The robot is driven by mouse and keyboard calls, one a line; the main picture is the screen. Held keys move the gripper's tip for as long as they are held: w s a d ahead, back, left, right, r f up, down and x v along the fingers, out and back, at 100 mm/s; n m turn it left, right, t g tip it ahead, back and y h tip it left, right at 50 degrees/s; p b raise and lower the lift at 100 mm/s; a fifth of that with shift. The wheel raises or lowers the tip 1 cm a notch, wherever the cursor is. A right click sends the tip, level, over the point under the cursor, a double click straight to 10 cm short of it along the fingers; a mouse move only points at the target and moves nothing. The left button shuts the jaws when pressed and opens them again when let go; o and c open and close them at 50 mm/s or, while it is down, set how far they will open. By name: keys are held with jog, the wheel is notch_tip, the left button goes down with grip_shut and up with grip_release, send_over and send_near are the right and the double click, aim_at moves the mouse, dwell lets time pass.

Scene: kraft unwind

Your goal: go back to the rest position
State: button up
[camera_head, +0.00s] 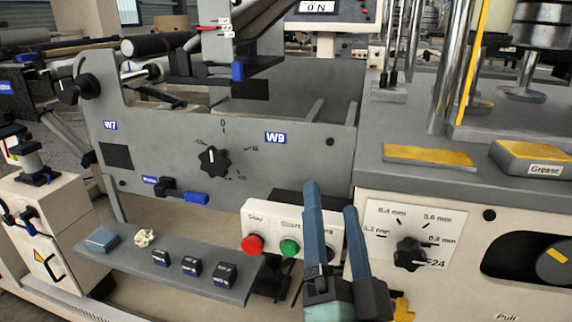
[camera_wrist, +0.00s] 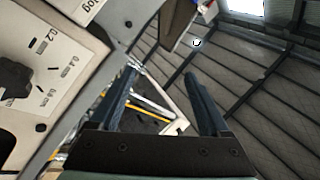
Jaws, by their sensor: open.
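My gripper (camera_head: 333,200) is in the lower middle of the head view, with its two blue fingers pointing up, apart and empty. It stands in front of the machine, between the button box (camera_head: 291,232) and the gap-setting dial (camera_head: 410,253). The fingers hide the right end of the button box and part of its lettering. In the wrist view my gripper (camera_wrist: 156,80) is open, with nothing between the fingers. The dial (camera_wrist: 14,82) shows at the left there, on its white scale plate.
A grey shelf (camera_head: 157,279) holds a blue block (camera_head: 102,240), a crumpled pale lump (camera_head: 144,238) and several small dark blocks. The W9 panel with its black knob (camera_head: 213,160) stands behind. A yellow-topped Grease block (camera_head: 541,158) lies on the right ledge.

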jog(key=s+a+r+n+t, duration=0.2)
jog(key=s+r+n, duration=0.1)
jog(key=r, duration=0.5)
jog(key=s+a+r+n+t, duration=0.1)
jog(key=s+a+r+n, duration=0.15)
jog(key=r, duration=0.65)
jog(key=s+a+r+n+t, duration=0.2)
jog(key=s+r+n, duration=0.1)
jog(key=r, duration=0.5)
notch_tip(320, 180, up, 35)
jog(key=p, duration=3.5)
jog(key=shift+w+d+f, duration=0.2)
jog(key=shift+d, duration=0.05)
